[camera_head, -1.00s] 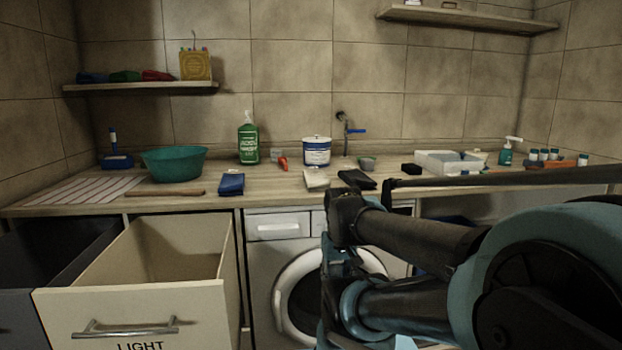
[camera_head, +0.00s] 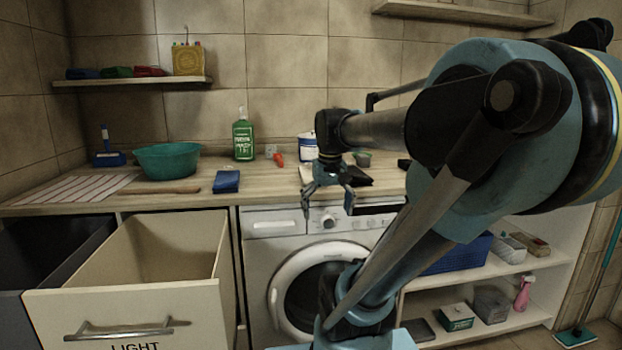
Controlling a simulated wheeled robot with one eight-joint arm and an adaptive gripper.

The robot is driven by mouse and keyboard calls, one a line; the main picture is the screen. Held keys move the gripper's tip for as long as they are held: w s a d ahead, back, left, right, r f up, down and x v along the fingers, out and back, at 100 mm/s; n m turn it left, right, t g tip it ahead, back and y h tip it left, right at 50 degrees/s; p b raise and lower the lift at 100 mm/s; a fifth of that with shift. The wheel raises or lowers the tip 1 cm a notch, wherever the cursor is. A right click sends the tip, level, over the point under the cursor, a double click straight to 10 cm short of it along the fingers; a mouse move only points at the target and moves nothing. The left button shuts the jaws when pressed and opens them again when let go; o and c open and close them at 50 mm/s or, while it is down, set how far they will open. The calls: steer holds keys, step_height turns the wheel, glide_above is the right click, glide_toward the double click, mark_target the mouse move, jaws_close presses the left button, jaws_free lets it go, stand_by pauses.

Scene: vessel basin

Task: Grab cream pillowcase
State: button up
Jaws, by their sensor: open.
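The cream pillowcase (camera_head: 305,173) is a small folded cloth on the wooden counter, above the washing machine. Only a pale part of it shows, because my arm's end covers the rest. My gripper (camera_head: 329,207) hangs pointing down with its fingers spread, in front of the counter's front edge in the picture. It is open and nothing shows between the fingers. A black folded cloth (camera_head: 360,178) lies just right of the pillowcase, partly behind the gripper.
A blue folded cloth (camera_head: 227,181) lies to the left, near a teal basin (camera_head: 168,161). A green bottle (camera_head: 243,139) and white-blue tub (camera_head: 307,147) stand behind. The drawer marked LIGHT (camera_head: 125,308) is pulled out at lower left. A washing machine (camera_head: 262,258) stands below the counter.

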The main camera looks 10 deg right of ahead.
steer(key=w+r, duration=1.2)
steer(key=r, duration=0.1)
step_height(320, 180, up, 8)
steer(key=g, duration=0.2)
glide_above(305, 172)
steer(key=w+d, duration=0.3)
steer(key=f, duration=1.6)
steer(key=shift+w+f, duration=0.1)
steer(key=shift+w, duration=0.1)
steer(key=c, duration=1.3)
